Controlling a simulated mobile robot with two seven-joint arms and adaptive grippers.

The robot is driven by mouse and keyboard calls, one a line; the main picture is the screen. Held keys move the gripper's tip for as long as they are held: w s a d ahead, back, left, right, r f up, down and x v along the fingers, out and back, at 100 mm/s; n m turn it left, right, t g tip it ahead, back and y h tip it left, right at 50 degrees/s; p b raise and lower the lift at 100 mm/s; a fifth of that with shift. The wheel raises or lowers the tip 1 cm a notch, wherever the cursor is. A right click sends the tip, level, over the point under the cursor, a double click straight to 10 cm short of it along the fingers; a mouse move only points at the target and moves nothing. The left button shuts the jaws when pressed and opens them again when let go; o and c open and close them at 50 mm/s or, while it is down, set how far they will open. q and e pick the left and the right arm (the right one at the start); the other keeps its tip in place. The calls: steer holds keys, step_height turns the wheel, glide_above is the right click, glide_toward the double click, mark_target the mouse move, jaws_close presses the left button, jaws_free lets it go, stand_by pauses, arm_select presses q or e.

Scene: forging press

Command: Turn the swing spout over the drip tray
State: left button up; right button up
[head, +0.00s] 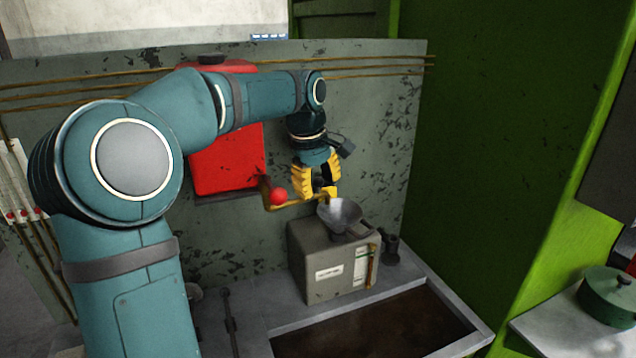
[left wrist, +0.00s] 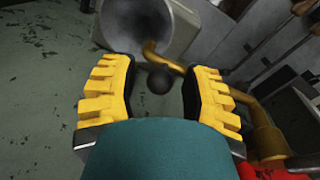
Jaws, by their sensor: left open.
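The brass swing spout (head: 300,201) comes from the red tank's side, and its bent end is over the grey funnel (head: 341,214). In the left wrist view the spout (left wrist: 166,62) runs past the funnel mouth (left wrist: 178,30). A dark round knob (left wrist: 158,80) at the spout shows between my fingers. My left gripper (head: 318,186) points down at the spout's outer end; it also shows in the left wrist view (left wrist: 161,74), open, its yellow fingers on either side of the knob. Contact cannot be told. The drip tray (head: 380,325), brown inside, lies in front of the funnel's box. My right gripper is not seen.
The red tank (head: 228,162) hangs on the grey panel, partly behind my arm. A red ball (head: 279,197) sits by the spout's inner end. The grey box (head: 318,265) under the funnel stands behind the tray. A green pot (head: 608,298) is at the right.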

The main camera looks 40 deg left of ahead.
arm_select(q)
jaws_close()
steer(key=shift+d+r, duration=0.1)
steer(key=s+d+m+g+h+p, duration=0.1)
steer(key=s+d+m+p, duration=0.3)
steer(key=s+d+m, duration=0.3)
steer(key=shift+s+m+h+p, duration=0.3)
steer(key=shift+s+m, duration=0.4)
steer(key=shift+m, duration=1.8)
steer(key=shift+o, duration=1.7)
jaws_free()
steer(key=shift+s, duration=0.1)
